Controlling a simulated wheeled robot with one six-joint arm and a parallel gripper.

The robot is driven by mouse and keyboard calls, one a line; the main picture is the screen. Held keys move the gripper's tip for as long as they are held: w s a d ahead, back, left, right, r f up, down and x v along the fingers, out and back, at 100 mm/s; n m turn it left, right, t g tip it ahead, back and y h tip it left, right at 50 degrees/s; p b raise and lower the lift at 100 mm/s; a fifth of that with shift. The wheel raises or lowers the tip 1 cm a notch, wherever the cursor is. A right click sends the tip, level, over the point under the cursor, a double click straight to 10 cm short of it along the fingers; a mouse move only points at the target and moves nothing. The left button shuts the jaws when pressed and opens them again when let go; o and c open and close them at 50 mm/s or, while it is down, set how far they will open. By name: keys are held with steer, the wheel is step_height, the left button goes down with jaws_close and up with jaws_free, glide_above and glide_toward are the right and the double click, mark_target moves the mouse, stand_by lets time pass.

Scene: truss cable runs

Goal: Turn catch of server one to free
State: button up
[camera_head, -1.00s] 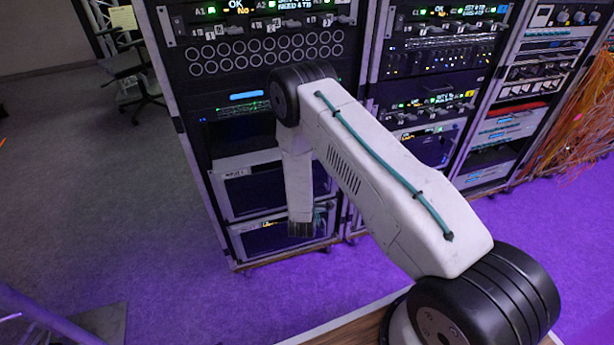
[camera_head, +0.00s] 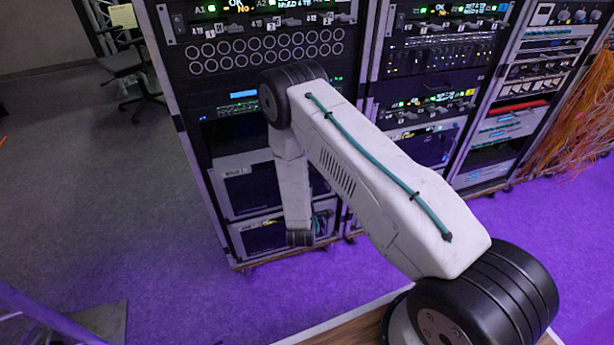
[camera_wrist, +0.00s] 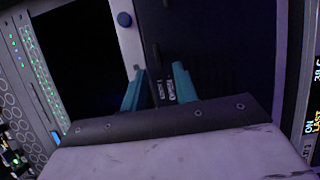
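My gripper (camera_wrist: 158,88) shows in the wrist view with two teal fingers apart, in front of a dark panel (camera_wrist: 225,45). In the head view, a pale-framed unit with a small label (camera_head: 234,171) sits low in the left rack, partly behind my arm. I cannot read which server it is.
A second pale-framed unit (camera_head: 262,235) sits below the labelled one. Racks stand side by side to the right, with orange cables (camera_head: 580,110) at the far right. An office chair (camera_head: 135,75) stands at the back left. The floor (camera_head: 110,210) left of the racks is largely clear.

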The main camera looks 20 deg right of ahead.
steer(key=v, duration=0.4)
stand_by(0.4)
